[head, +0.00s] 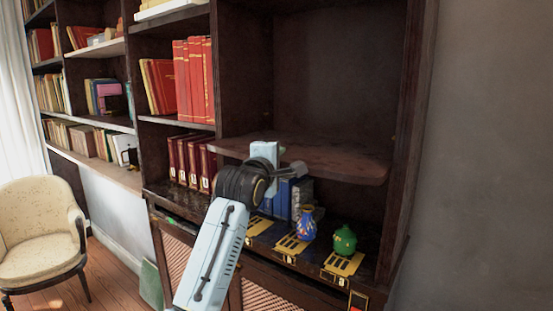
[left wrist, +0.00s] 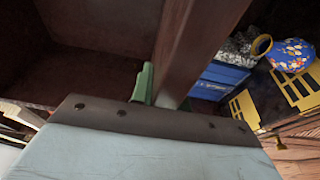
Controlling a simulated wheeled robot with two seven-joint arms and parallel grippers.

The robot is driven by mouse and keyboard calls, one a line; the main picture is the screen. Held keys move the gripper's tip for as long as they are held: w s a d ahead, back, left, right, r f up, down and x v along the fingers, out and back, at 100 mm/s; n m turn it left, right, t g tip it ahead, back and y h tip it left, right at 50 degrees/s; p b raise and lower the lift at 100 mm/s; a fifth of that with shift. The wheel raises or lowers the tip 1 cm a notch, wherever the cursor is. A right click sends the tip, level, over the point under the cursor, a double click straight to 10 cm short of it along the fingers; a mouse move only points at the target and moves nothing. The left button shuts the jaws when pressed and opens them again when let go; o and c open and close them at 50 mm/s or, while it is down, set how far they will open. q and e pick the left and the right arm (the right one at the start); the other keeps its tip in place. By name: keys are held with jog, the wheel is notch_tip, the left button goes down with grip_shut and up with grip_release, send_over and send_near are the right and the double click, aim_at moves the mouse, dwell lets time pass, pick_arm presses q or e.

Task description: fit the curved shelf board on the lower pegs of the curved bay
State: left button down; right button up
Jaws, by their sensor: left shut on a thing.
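The curved shelf board (head: 335,158) is dark reddish wood and lies roughly level across the curved bay (head: 310,80), its rounded front edge towards me. My left gripper (head: 284,167) is shut on the board's front edge, left of its middle. In the left wrist view the board (left wrist: 190,45) shows as a brown strip running up from the jaws, with a greenish finger (left wrist: 143,84) beside it. The lower pegs are not visible, so I cannot tell whether the board touches them. My right gripper is not in view.
Below the board stand blue books (head: 281,199), a blue patterned vase (head: 307,223) and a green pot (head: 344,240) on the cabinet ledge, by yellow slotted plates (head: 342,264). Red books (head: 194,80) fill the bay to the left. The space above the board is empty.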

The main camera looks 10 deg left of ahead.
aim_at(291, 149)
pick_arm(q)
jog(key=shift+w+d+r, duration=0.1)
jog(key=shift+w+d, duration=0.25)
jog(key=shift+w, duration=0.55)
jog(key=shift+w+d+r, duration=0.1)
jog(key=shift+w+d, duration=0.25)
jog(key=shift+w, duration=0.5)
jog(key=shift+w+d+r, duration=0.1)
jog(key=shift+w+d, duration=0.25)
jog(key=shift+w, duration=0.55)
jog(key=c, duration=1.3)
grip_release()
jog(key=shift+s, duration=0.1)
jog(key=shift+f, duration=0.45)
jog(key=s+b, duration=0.1)
jog(key=s, duration=0.3)
jog(key=s+a+b, duration=0.1)
jog(key=s, duration=0.4)
jog(key=s+b, duration=0.2)
jog(key=s, duration=0.2)
jog(key=shift+s+a+r, duration=0.2)
jog(key=shift+r, duration=0.05)
